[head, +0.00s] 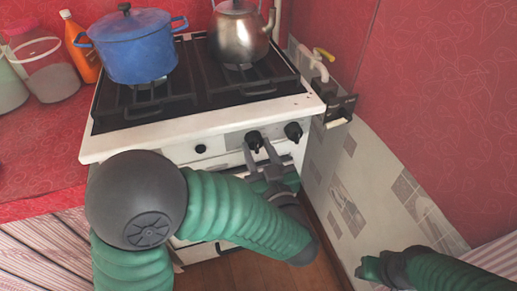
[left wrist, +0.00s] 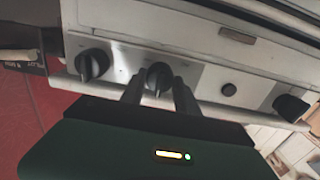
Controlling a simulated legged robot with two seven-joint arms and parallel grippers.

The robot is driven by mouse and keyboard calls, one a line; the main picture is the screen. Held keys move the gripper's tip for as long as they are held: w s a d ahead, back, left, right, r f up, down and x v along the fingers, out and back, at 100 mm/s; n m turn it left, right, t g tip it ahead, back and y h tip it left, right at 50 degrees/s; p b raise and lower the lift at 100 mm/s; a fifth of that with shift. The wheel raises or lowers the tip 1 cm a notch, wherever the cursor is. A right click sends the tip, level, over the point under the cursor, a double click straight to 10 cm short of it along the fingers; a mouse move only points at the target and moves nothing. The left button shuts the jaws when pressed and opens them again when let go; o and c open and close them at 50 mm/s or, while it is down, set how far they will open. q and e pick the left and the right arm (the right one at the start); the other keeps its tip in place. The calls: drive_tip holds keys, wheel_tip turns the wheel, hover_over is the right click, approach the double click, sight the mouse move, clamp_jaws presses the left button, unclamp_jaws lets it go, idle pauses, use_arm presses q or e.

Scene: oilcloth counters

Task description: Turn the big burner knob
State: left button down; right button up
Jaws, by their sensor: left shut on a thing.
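The white stove front (head: 225,142) carries several black knobs. My left gripper (head: 259,152) is shut on the middle black burner knob (head: 254,138), with one finger at each side of it. In the left wrist view the same knob (left wrist: 158,78) shows between the fingertips (left wrist: 160,92). Another black knob (head: 293,131) is to its right in the head view and stands free; it also shows in the left wrist view (left wrist: 92,64). Nothing marks which knob is the big burner's. My right gripper (head: 370,268) is low at the right, away from the stove; its jaws are unclear.
A blue pot (head: 135,48) and a metal kettle (head: 238,35) stand on the stove top. A small round button (head: 200,149) is left of the held knob. A tiled wall panel (head: 345,180) is close on the right. Jars and an orange bottle (head: 80,50) stand on the left counter.

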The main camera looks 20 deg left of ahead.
use_arm(q)
drive_tip(key=shift+r+m+p, duration=0.2)
drive_tip(key=shift+m+p, duration=0.3)
drive_tip(key=shift+p, duration=0.3)
drive_tip(key=m+p, duration=0.6)
drive_tip(key=p, duration=0.2)
drive_tip(key=shift+d+r, duration=0.1)
drive_tip(key=shift+f+m+p, duration=0.25)
drive_tip(key=shift+m+p, duration=0.75)
drive_tip(key=shift+p, duration=0.5)
drive_tip(key=c, duration=0.9)
unclamp_jaws()
drive_tip(key=shift+w+f, duration=0.1)
